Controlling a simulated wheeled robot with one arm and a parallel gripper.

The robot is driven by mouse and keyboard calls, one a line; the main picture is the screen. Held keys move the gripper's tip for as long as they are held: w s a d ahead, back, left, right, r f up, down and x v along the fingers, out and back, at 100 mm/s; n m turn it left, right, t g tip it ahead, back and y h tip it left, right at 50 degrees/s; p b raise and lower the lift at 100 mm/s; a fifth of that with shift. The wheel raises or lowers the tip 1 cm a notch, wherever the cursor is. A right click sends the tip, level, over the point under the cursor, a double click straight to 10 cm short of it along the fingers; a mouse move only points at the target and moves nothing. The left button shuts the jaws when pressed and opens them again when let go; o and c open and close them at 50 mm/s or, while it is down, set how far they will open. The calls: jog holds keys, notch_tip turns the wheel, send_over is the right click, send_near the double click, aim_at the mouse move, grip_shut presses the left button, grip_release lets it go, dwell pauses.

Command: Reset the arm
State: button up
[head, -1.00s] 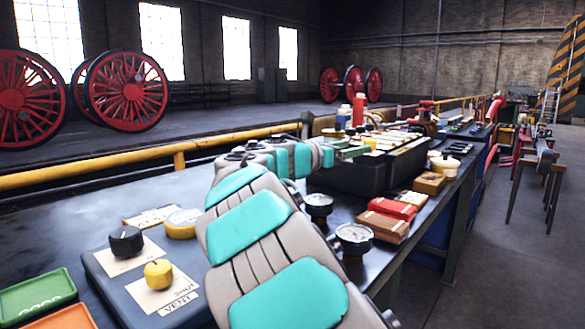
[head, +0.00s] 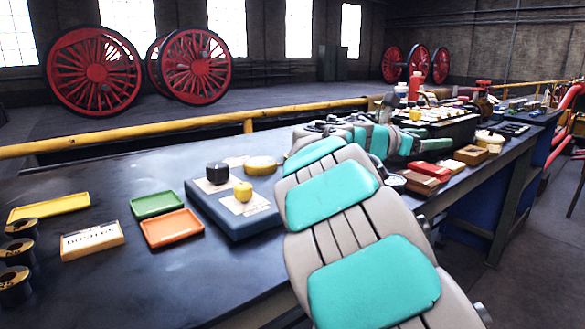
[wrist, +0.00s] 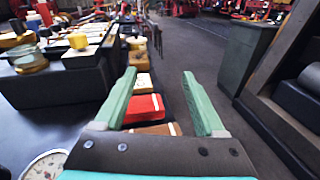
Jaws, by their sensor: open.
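My arm reaches out over the dark workbench (head: 90,265) in the head view, its grey links with teal pads crossing the right half. In the wrist view my gripper (wrist: 160,95) is open, its two green fingers spread wide with nothing between them touching either one. Beyond and below the fingers lie a red box (wrist: 144,108) and brown boxes along the bench edge.
A blue-grey control box (head: 235,213) with black and yellow knobs stands left of my arm. Green (head: 157,204) and orange (head: 171,228) trays lie farther left. Open floor (wrist: 200,50) lies right of the bench.

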jog(key=s+d+f+m+g+y, duration=0.3)
jog(key=s+f+m+g+y, duration=0.35)
jog(key=s+f+m, duration=1.05)
jog(key=s+a+f+m+g+y, duration=0.1)
jog(key=s+a+f+y, duration=0.2)
jog(key=s, duration=0.6)
jog(key=s+a+f+m+g+y, duration=0.1)
jog(key=s+a+f+m+y, duration=0.1)
jog(key=s+a+f, duration=0.6)
jog(key=s+a+f+m+g+y, duration=0.1)
jog(key=s+a+f+m+y, duration=0.1)
jog(key=s+a+f+y, duration=0.2)
jog(key=s+a+f, duration=0.1)
jog(key=s+a, duration=0.2)
jog(key=s, duration=0.4)
jog(key=shift+a+f, duration=0.2)
jog(key=shift+f, duration=0.2)
